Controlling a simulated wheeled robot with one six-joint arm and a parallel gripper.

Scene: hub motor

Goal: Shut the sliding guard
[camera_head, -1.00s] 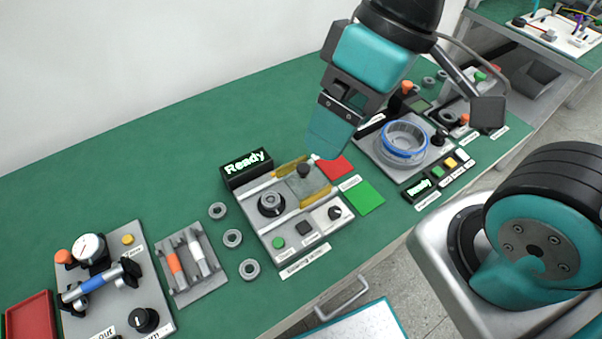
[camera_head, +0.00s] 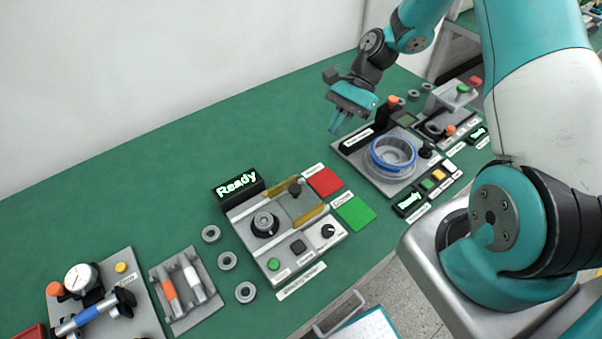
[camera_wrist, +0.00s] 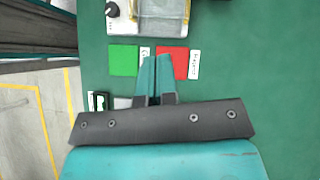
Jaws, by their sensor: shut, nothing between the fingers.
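The sliding guard (camera_head: 301,207) is a clear panel with yellow edges and a dark knob (camera_head: 295,187), on the grey station in the middle of the bench. It sits to the right of the round black-and-grey holder (camera_head: 264,224), which is uncovered. Part of the guard also shows at the top of the wrist view (camera_wrist: 160,14).
A "Ready" display (camera_head: 237,185) stands at the station's back left. Red (camera_head: 325,181) and green (camera_head: 355,213) pads lie to its right. A blue-ringed bowl fixture (camera_head: 392,155) is farther right. Loose rings (camera_head: 227,261) lie left.

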